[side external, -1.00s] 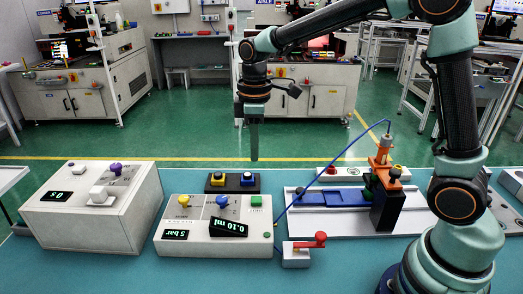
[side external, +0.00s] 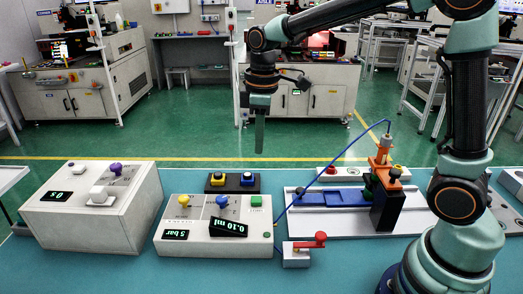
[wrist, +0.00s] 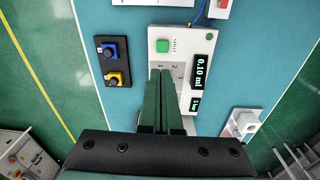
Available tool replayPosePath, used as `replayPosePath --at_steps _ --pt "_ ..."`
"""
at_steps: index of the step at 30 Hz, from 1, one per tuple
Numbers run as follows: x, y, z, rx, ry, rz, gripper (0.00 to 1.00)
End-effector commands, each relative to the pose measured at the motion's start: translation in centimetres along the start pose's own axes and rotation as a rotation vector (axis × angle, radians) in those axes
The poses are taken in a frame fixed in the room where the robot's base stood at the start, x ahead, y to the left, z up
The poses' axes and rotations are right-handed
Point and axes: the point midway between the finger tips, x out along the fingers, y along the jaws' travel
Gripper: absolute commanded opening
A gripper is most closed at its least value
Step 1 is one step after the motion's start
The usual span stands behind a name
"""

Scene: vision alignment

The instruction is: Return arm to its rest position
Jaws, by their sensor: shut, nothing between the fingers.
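My gripper (side external: 260,150) hangs pointing down in the side external view, in the air above and behind the workbench devices. In the wrist view my gripper (wrist: 165,72) shows its two dark green fingers together, with nothing between them. Below it in that view is the white control box (wrist: 163,34) with a green button and lit displays reading 0.10 ml and 5 bar. The same control box (side external: 205,248) stands at the front centre in the side external view. The fingers hide part of it in the wrist view and do not appear to touch anything.
A larger white box (side external: 88,222) stands at left. A black button panel (side external: 232,190) lies behind the control box. A fixture with a blue slide (side external: 335,200), an orange dispenser holder (side external: 380,160) and a blue hose (side external: 325,165) stands at right. A small box with a red lever (side external: 312,241) sits in front.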

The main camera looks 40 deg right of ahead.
Motion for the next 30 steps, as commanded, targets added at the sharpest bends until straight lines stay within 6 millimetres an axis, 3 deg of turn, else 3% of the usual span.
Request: replayPosePath --at_steps 9,18,30 --pt "-4.2 -1.9 5.4 0.309 0.168 0.097 0.00" --pt "-4.9 -4.1 10.1 0.590 0.339 0.151 0.00" --pt "-4.4 -4.9 11.8 0.711 0.415 0.162 0.00"
